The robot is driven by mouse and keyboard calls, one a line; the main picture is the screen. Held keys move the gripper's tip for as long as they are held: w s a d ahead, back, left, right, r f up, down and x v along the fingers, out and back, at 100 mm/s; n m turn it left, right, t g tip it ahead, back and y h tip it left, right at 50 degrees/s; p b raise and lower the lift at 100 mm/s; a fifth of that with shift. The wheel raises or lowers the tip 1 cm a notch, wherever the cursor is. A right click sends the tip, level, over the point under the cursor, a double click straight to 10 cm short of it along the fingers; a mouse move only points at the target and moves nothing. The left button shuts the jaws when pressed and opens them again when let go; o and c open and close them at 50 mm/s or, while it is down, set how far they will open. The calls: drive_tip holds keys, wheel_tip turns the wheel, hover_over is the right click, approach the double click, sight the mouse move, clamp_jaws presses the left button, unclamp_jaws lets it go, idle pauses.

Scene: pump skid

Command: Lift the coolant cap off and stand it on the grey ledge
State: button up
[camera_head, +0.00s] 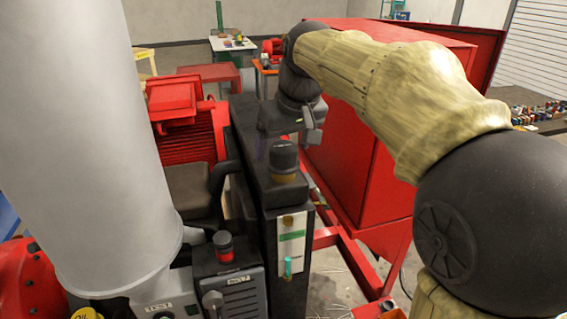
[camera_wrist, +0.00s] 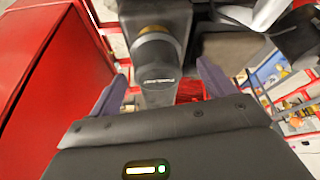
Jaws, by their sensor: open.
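The coolant cap (camera_head: 284,155) is a dark round cap above a brass-coloured neck, upright on top of a narrow black tank (camera_head: 292,293). In the wrist view the cap (camera_wrist: 158,78) shows pale lettering, and the brass ring (camera_wrist: 153,46) shows beyond it. My gripper (camera_head: 288,143) is above and close around the cap. In the wrist view its open fingers (camera_wrist: 161,78) stand on either side of the cap, with gaps visible; it does not hold the cap. A flat dark grey-brown block (camera_head: 187,187) lies left of the tank; I cannot tell whether it is the grey ledge.
A large red cabinet (camera_head: 375,110) stands right of the tank. A thick grey column (camera_head: 90,140) fills the left. A control box with a red button (camera_head: 224,246) is in front. A red ribbed motor (camera_head: 190,125) is behind. My arm covers the upper right.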

sight(282, 157)
drive_tip(key=p+x, duration=0.1)
drive_tip(key=x, duration=0.3)
drive_tip(key=shift+w+f, duration=0.15)
drive_tip(key=shift+f, duration=0.1)
drive_tip(key=shift+d, duration=0.1)
drive_tip(key=c, duration=1.1)
drive_tip(key=shift+o, duration=0.2)
drive_tip(key=shift+r, duration=0.1)
wheel_tip(282, 157, up, 10)
drive_tip(key=shift+f+b, duration=0.1)
drive_tip(key=shift+b, duration=0.2)
